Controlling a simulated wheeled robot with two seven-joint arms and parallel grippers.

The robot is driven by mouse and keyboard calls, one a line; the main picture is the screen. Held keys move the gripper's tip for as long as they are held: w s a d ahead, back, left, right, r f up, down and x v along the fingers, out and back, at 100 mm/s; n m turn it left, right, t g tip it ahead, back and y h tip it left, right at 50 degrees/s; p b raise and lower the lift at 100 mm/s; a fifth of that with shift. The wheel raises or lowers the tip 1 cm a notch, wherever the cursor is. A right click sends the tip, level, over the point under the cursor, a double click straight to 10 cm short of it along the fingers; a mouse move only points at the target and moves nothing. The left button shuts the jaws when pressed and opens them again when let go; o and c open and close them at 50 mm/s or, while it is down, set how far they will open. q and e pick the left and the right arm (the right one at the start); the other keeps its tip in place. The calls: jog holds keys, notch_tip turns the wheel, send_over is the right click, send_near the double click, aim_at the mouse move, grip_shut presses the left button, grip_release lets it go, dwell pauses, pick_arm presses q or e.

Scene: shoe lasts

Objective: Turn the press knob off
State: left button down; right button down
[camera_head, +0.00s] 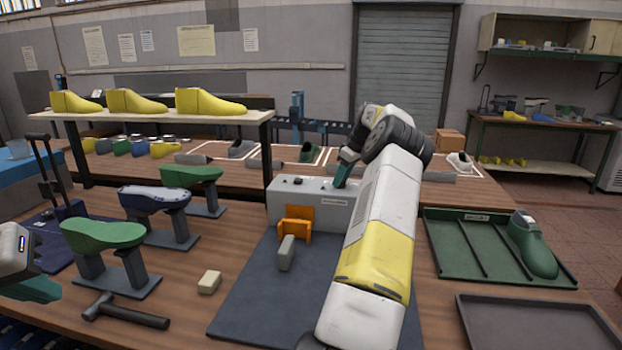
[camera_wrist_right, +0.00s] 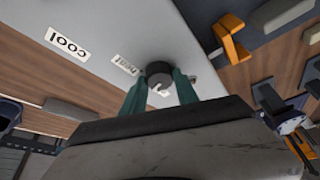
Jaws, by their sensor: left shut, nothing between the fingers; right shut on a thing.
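The press (camera_head: 312,207) is a light grey box with an orange bracket (camera_head: 297,222) on its front, at the middle of the head view. Its dark round knob (camera_wrist_right: 158,74) with a white mark shows in the right wrist view. Printed labels lie beside it on the grey top; one reads "cool" (camera_wrist_right: 66,43). My right gripper (camera_wrist_right: 160,82) has its teal fingers shut on the knob, one on each side. In the head view, my right gripper (camera_head: 343,172) is at the press top and hides the knob. My left gripper (camera_head: 38,289) is shut and empty at the left edge.
Green shoe lasts on stands (camera_head: 104,235) and a hammer (camera_head: 125,312) are at the left of the table. A beige block (camera_head: 209,282) lies near the dark mat (camera_head: 255,310). A green tray (camera_head: 450,262) with a green shoe (camera_head: 532,246) is at the right.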

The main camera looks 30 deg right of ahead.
jog(key=shift+w+d+n+y, duration=0.15)
jog(key=shift+n+y, duration=0.25)
jog(key=shift+n, duration=0.6)
jog(key=shift+d+f+n+g, duration=0.15)
jog(key=shift+n+g, duration=0.25)
jog(key=shift+n, duration=0.6)
jog(key=shift+s, duration=0.2)
jog(key=c, duration=0.9)
grip_release()
